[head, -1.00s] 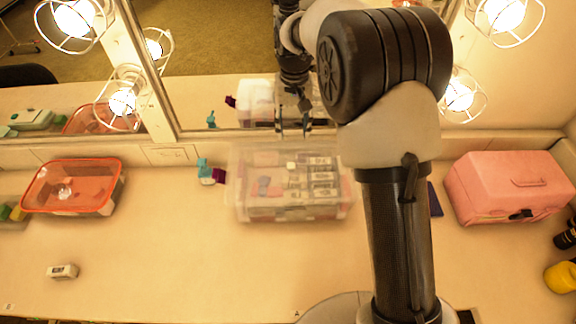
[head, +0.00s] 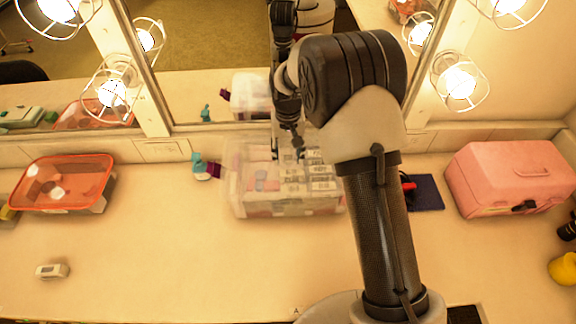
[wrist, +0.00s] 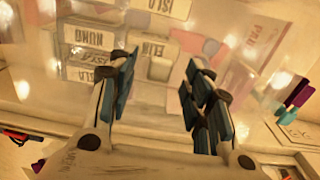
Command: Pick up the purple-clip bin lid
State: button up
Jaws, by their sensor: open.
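The clear bin (head: 290,209) stands on the counter below the mirror, with its see-through lid (head: 240,165) on top. White labelled items show through the lid. A purple clip (head: 215,170) juts from the bin's left side; it also shows at the right of the wrist view (wrist: 298,94). A second purple bit (wrist: 37,165) shows at lower left there. My gripper (head: 287,151) is over the back part of the lid, partly hidden by my arm. In the wrist view, my gripper (wrist: 160,92) is open and empty, fingers apart above the lid. Contact cannot be told.
A teal object (head: 200,166) stands just left of the purple clip. An orange-rimmed tub (head: 65,183) is at left, a small white device (head: 52,271) in front. A blue pad (head: 426,192) and pink case (head: 510,178) are at right. The mirror (head: 200,60) rises behind.

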jog(key=shift+f, duration=0.55)
jog(key=shift+r, duration=0.1)
jog(key=shift+c, duration=0.3)
grip_shut()
